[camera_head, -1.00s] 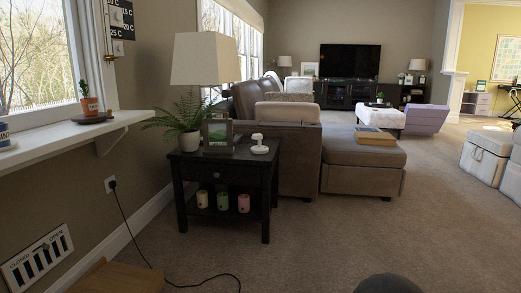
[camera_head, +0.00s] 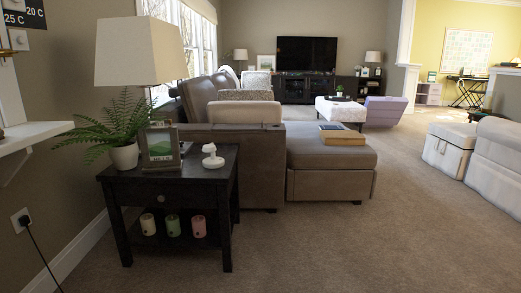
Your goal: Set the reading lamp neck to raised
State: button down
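A small white fixture (camera_head: 212,156) with a round base and a short, low head sits on the right part of the dark side table (camera_head: 215,168). It may be the reading lamp; its neck is too small to read clearly. A larger lamp with a cream shade (camera_head: 140,50) stands at the back of the same table. Its stem is mostly hidden behind the fern and the picture frame. My gripper is not in view.
A potted fern (camera_head: 124,154) and a picture frame (camera_head: 160,147) crowd the table's left part. Three candles (camera_head: 173,225) stand on its lower shelf. A brown sofa (camera_head: 250,150) stands close behind. A cord (camera_head: 42,255) hangs from the wall socket.

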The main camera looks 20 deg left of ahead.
aim_at(207, 148)
jog(key=z, duration=0.2)
jog(key=i, duration=0.75)
jog(key=u, duration=0.65)
jog(key=i, duration=0.8)
jog(key=u, duration=0.7)
